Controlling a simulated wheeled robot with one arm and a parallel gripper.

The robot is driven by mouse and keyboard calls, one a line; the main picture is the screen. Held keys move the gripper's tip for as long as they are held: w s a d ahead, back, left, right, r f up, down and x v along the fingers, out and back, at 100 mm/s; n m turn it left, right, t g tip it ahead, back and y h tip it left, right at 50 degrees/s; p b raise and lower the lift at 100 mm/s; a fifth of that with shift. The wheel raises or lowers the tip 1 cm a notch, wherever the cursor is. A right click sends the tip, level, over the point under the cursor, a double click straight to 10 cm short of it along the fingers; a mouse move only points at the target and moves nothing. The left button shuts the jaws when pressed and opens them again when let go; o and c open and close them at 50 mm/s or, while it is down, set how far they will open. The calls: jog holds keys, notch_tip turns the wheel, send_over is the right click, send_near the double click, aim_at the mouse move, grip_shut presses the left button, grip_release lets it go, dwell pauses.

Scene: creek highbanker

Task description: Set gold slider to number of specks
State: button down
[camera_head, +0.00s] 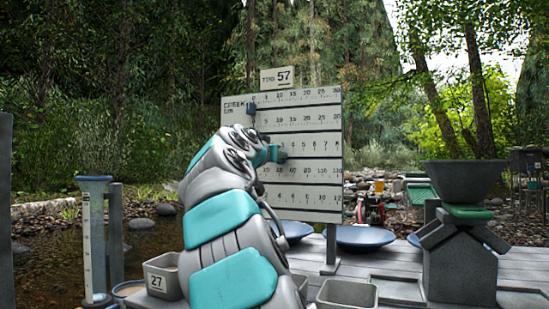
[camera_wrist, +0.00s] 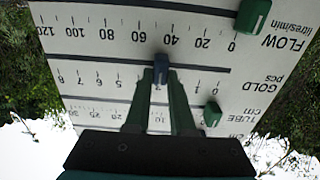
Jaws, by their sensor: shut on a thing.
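The scale board (camera_head: 313,215) stands upright, its rows of numbers facing me. The wrist view shows it upside down, with the FLOW, GOLD and TUBE rows. My gripper (camera_wrist: 160,82) is shut on a dark blue slider (camera_wrist: 161,62) on the GOLD track. A green slider (camera_wrist: 253,15) sits near 0 on the FLOW row, another green slider (camera_wrist: 212,114) near the low end of the TUBE row. I cannot make out any gold specks.
A sign reading 57 (camera_head: 283,77) tops the board. A measuring tube (camera_head: 94,235) stands at the left, and a bin marked 27 (camera_head: 161,276) stands in front. A grey funnel stand (camera_head: 462,265) fills the right.

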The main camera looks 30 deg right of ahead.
jog(key=c, duration=0.8)
grip_release()
jog(key=shift+o, duration=0.2)
jog(key=shift+s+a, duration=0.15)
jog(key=v, duration=0.7)
jog(key=shift+s+a, duration=0.15)
jog(key=shift+a, duration=0.05)
